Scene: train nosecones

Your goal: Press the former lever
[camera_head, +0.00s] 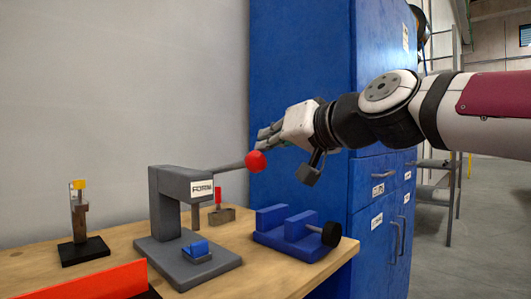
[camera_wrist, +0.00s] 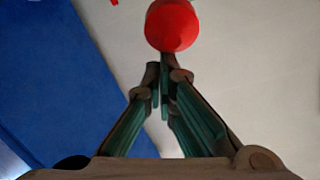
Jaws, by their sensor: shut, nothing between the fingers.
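The former (camera_head: 166,195) is a grey press with a label on its head, standing on the wooden bench. Its lever (camera_head: 229,167) sticks out to the right and ends in a red ball knob (camera_head: 256,161). My gripper (camera_head: 263,138) is shut and empty, just above and to the right of the knob in the head view. In the wrist view the red knob (camera_wrist: 172,25) lies just beyond my closed fingertips (camera_wrist: 165,75). I cannot tell whether they touch it. A small blue piece (camera_head: 196,248) sits on the former's base.
A blue vise (camera_head: 290,232) with a black handle stands at the bench's right edge. A blue cabinet (camera_head: 300,60) rises behind. A small stand (camera_head: 80,225) and a red bin edge (camera_head: 95,282) are at left on the bench (camera_head: 265,278).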

